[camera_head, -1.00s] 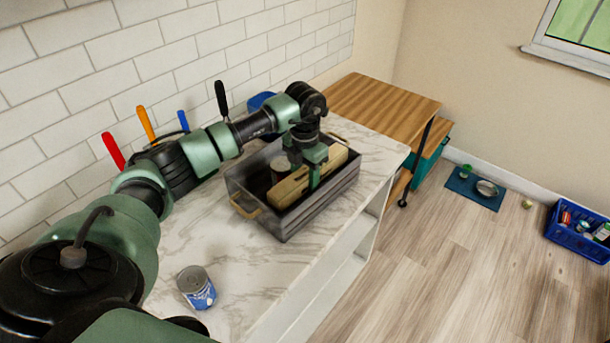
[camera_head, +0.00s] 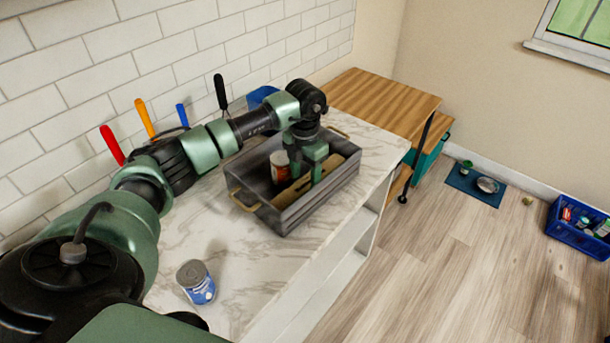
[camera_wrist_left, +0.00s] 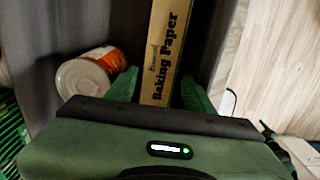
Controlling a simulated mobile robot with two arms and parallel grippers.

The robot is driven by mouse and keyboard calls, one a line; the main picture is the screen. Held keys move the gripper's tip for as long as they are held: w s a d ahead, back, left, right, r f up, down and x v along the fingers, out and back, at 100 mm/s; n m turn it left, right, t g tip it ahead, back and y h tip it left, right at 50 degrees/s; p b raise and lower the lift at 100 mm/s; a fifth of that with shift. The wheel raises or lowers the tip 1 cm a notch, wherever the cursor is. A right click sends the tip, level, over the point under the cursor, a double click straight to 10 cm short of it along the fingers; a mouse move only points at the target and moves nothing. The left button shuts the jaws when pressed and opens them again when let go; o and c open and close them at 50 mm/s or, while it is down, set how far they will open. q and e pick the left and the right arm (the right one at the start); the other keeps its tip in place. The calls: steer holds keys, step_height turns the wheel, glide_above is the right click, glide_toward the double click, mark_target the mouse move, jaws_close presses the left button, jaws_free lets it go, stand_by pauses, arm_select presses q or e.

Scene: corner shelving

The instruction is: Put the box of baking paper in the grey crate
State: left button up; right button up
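The long tan box of baking paper (camera_head: 292,194) lies low inside the grey crate (camera_head: 290,222), along its length. In the left wrist view its printed side (camera_wrist_left: 166,55) runs between my green fingers. My left gripper (camera_head: 306,178) reaches down into the crate with its fingers on either side of the box. The fingers look spread, with a gap beside the box. A can with an orange label (camera_head: 279,166) is in the crate beside the box; it also shows in the left wrist view (camera_wrist_left: 90,72). My right gripper is not in view.
The crate stands on a marble-patterned counter (camera_head: 240,270). A blue-labelled can (camera_head: 196,282) stands near the counter's front edge. Several coloured handles stand along the tiled wall. A wooden table (camera_head: 385,98) is beyond; a blue crate (camera_head: 580,228) is on the floor.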

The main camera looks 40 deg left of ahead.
mark_target(305, 184)
arm_select(q)
steer(key=shift+r, duration=0.25)
steer(key=shift+r+p, duration=0.55)
steer(key=shift+p, duration=0.15)
step_height(305, 184, up, 12)
steer(key=b, duration=0.4)
steer(key=shift+f+b, duration=0.2)
steer(key=shift+b, duration=0.1)
